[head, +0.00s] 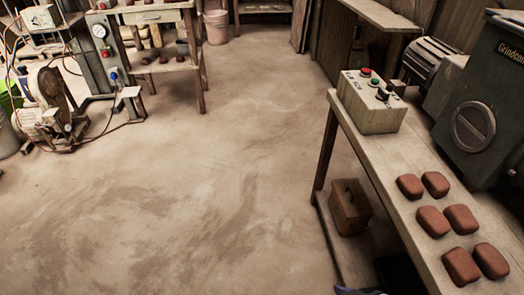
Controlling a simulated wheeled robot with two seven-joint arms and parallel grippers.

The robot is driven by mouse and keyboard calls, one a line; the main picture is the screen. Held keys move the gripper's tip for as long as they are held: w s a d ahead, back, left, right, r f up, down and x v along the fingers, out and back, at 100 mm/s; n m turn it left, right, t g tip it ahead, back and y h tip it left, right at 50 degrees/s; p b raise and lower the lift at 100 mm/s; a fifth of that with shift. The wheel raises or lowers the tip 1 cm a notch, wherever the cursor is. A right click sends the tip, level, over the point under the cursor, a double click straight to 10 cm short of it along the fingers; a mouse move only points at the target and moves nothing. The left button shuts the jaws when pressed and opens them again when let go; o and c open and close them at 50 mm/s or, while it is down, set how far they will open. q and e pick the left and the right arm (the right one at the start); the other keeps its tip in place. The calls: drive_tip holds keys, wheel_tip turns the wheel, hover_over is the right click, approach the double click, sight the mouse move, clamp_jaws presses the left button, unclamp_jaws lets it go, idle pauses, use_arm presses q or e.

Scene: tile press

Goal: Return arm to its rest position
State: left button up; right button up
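Neither my left nor my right gripper shows in the head view. A dark rounded shape with a bluish-white piece beside it sits at the bottom edge, by the near side of the workbench (399,165); I cannot tell what it is. Several reddish-brown clay blocks (461,219) lie in two rows on the bench at the right. No block is seen in a gripper.
A wooden box (350,206) sits below. A press with a gauge (101,50), a motor pump (50,105) and a wooden table (160,15) stand far left. The middle floor is clear.

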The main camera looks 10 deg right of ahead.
use_arm(q)
wheel_tip(320, 180, down, 7)
drive_tip(key=b, duration=0.8)
use_arm(e)
drive_tip(key=a+f+t+y, duration=0.1)
drive_tip(key=a+f+t, duration=0.15)
drive_tip(key=f, duration=0.95)
use_arm(q)
wheel_tip(320, 180, up, 10)
drive_tip(key=p, duration=1.5)
drive_tip(key=shift+w+a+f, duration=0.15)
drive_tip(key=shift+a+f, duration=0.1)
use_arm(e)
wheel_tip(320, 180, up, 10)
drive_tip(key=shift+w+d+f+g, duration=0.2)
drive_tip(key=shift+w+d+g, duration=0.05)
drive_tip(key=shift+g, duration=0.1)
